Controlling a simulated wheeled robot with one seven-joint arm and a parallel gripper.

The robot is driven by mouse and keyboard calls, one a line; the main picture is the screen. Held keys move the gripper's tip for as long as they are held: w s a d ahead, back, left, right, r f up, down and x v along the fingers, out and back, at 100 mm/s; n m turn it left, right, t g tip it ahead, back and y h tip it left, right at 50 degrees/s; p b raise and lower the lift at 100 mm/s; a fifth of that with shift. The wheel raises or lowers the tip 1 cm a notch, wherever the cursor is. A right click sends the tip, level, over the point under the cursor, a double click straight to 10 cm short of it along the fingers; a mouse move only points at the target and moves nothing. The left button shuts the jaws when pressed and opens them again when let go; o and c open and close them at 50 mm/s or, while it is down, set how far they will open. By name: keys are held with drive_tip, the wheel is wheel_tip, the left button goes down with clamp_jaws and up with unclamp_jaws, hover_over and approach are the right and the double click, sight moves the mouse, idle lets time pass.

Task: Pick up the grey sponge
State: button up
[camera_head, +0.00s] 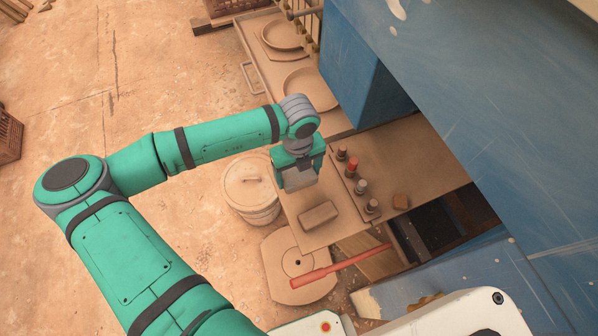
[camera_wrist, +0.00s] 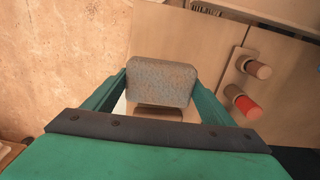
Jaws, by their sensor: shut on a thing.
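The grey sponge (camera_wrist: 162,82) is a speckled, rounded block between the two green fingers of my gripper (camera_wrist: 160,92) in the wrist view. The fingers touch its left and right sides. In the head view my gripper (camera_head: 298,182) is shut on the sponge (camera_head: 301,177), which shows as a grey patch between the fingers. It is held over the tan bench top (camera_head: 328,236). The gap between sponge and bench is hard to judge from these views.
A tan block (camera_head: 319,215) lies on the bench just below my gripper. A lidded bucket (camera_head: 250,190) stands left of the bench. A blue machine (camera_head: 440,60) rises at the right.

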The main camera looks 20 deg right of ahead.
sight(296, 186)
drive_tip(key=s+r, duration=0.1)
drive_tip(key=s+a+r, duration=0.2)
drive_tip(key=shift+s+r, duration=0.2)
drive_tip(key=shift+r, duration=0.15)
drive_tip(key=s+a+r, duration=0.3)
drive_tip(key=s, duration=0.4)
drive_tip(key=shift+r, duration=0.25)
